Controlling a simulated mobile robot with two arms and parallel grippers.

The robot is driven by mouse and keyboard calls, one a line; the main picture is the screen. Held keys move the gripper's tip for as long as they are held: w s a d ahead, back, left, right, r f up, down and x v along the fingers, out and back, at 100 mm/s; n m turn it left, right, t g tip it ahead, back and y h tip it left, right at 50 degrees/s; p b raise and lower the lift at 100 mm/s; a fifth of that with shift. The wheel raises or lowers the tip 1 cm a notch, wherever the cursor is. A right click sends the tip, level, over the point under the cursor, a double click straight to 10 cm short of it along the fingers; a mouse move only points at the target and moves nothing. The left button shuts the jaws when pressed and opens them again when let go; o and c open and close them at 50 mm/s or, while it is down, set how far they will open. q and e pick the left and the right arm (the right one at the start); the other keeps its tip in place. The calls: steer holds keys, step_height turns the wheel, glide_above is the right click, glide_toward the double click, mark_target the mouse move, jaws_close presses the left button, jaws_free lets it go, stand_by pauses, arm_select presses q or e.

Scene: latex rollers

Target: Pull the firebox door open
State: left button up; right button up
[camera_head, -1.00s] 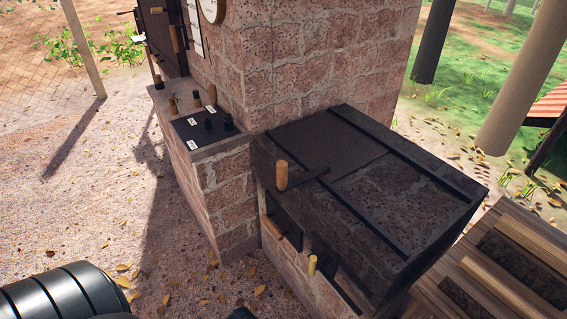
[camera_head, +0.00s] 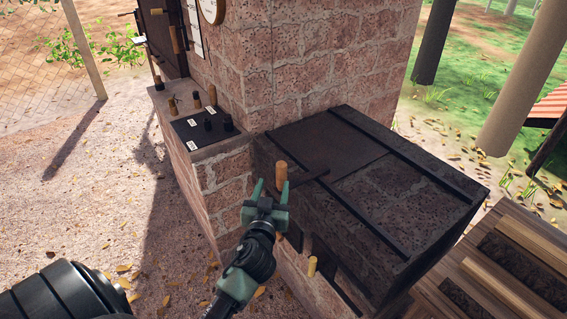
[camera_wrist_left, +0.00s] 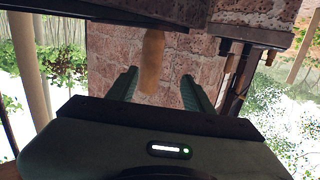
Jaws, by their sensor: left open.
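The brick firebox block (camera_head: 400,190) stands at centre right in the head view, with dark metal bands and a dark plate on top. An upright wooden handle (camera_head: 281,174) stands on a dark bar at its front edge. A lower wooden knob (camera_head: 312,265) sits on the front face. I cannot tell for sure which handle belongs to the firebox door; my gripper hides much of that front. My left gripper (camera_head: 270,192) is open beside the upright handle. In the left wrist view a wooden handle (camera_wrist_left: 152,62) shows between the open fingers (camera_wrist_left: 157,85), with no visible grip on it.
A brick ledge with a black panel (camera_head: 207,130) and several knobs lies to the left. The brick chimney wall (camera_head: 310,60) rises behind. A slatted wooden structure (camera_head: 500,265) stands at the lower right. The gravel ground (camera_head: 90,200) at left is clear.

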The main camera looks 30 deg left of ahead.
mark_target(281, 173)
arm_select(q)
steer(key=w, duration=0.1)
steer(key=w+r+t, duration=0.1)
steer(key=w, duration=0.1)
steer(key=shift+w+r+m+h, duration=0.1)
steer(key=shift+r+m+h, duration=0.2)
steer(key=p+x, duration=0.1)
steer(key=x, duration=0.4)
steer(key=shift+w, duration=0.1)
steer(key=shift+w+a, duration=0.3)
steer(key=shift+w, duration=0.3)
jaws_close()
stand_by(0.5)
